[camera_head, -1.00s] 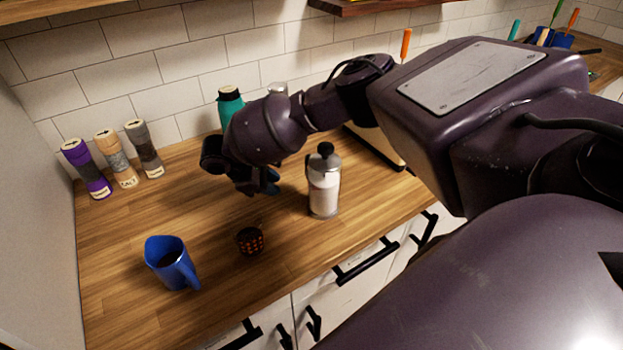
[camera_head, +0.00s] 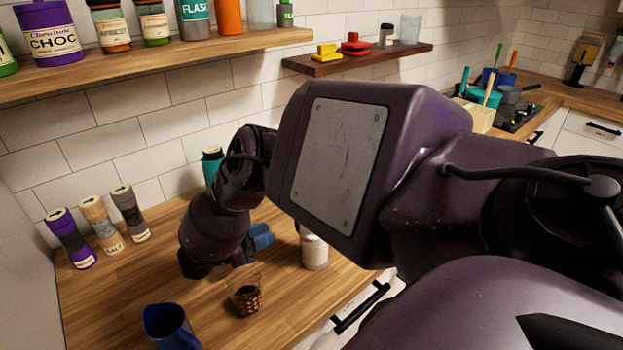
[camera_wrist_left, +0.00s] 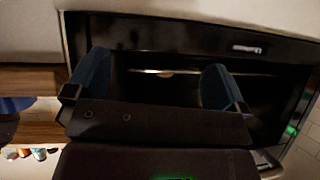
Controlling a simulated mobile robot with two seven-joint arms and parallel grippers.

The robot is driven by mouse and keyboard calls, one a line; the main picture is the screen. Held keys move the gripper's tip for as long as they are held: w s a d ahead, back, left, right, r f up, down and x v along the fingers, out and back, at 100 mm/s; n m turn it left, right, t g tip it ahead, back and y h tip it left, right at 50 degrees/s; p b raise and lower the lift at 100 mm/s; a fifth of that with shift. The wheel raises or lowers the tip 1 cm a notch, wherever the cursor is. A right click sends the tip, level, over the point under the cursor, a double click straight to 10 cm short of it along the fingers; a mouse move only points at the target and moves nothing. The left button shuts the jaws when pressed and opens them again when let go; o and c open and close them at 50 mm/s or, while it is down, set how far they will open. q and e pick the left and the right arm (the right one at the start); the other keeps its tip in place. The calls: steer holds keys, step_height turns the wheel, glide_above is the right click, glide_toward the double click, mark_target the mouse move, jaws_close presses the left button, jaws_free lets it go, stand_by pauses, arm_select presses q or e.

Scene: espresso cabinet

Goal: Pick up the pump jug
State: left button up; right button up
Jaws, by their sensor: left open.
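The pump jug (camera_head: 314,252) is a clear cylinder with white contents, standing on the wooden counter in the head view. My right arm hides its top, where a black knob showed earlier. My right gripper (camera_head: 258,240) has blue fingers and is low over the counter, just left of the jug; a gap shows between them. Its fingers are partly hidden and their spread cannot be told. My left gripper (camera_wrist_left: 155,82) is open and empty in the left wrist view, in front of a dark appliance front (camera_wrist_left: 180,50).
A small glass with dark contents (camera_head: 246,298) stands in front of the right gripper. A blue jug (camera_head: 168,328) is at the lower left. Several grinders (camera_head: 102,228) stand along the wall, with a teal bottle (camera_head: 211,165) behind my arm. A wooden shelf (camera_head: 150,58) hangs above.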

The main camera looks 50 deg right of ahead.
steer(key=p+x, duration=0.1)
steer(key=x, duration=0.8)
steer(key=shift+s+d, duration=0.1)
steer(key=shift+d, duration=0.1)
steer(key=shift+c, duration=0.4)
jaws_close()
